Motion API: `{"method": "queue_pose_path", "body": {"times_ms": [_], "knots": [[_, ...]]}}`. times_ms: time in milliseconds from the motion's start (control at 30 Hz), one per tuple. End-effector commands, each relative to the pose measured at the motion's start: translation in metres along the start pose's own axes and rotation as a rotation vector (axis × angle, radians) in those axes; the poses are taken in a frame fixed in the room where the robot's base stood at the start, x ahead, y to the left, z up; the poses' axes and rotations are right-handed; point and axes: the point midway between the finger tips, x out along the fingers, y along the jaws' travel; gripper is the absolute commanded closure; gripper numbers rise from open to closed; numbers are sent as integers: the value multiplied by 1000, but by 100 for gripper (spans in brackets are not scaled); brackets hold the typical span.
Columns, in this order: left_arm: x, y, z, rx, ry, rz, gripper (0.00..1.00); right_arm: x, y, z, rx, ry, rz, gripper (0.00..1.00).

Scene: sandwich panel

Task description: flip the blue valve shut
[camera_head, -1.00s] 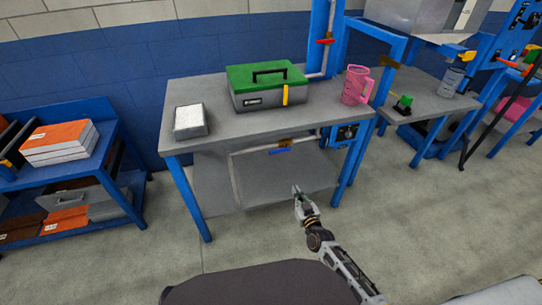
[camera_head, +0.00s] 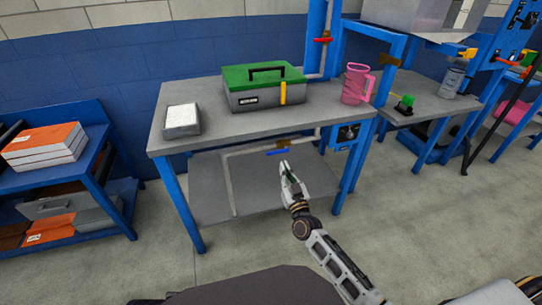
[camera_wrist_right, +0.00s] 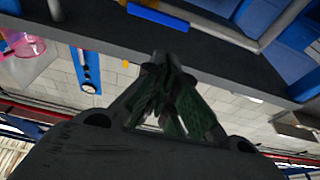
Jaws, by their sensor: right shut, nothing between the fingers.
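The blue valve handle (camera_head: 277,152) is a short flat bar on the grey pipe under the workbench top. It lies roughly along the pipe, beside a yellow fitting. It also shows at the top of the right wrist view (camera_wrist_right: 157,13). My right gripper (camera_head: 285,166) is shut and empty, with its tips just below and slightly right of the blue handle in the head view. In the right wrist view its fingertips (camera_wrist_right: 170,62) are together, and the handle appears beyond them with a gap in the picture. Whether they touch is not clear. My left gripper is not in view.
The workbench top (camera_head: 215,130) overhangs the pipe, and a lower shelf (camera_head: 240,195) lies beneath. A red valve handle (camera_head: 323,40) is on the upright pipe. A green-lidded toolbox (camera_head: 265,90) and pink jug (camera_head: 356,85) stand on the bench. Floor in front is clear.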

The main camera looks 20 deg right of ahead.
Motion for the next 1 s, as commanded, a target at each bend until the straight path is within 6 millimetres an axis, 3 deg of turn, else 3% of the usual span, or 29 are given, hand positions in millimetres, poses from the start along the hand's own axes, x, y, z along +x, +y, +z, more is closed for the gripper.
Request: {"method": "queue_pose_path", "body": {"times_ms": [333, 1000], "knots": [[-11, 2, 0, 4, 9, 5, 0, 4, 1, -17, 12, 63, 17, 100], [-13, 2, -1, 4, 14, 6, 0, 12, 2, -20, 13, 68, 19, 100]]}}
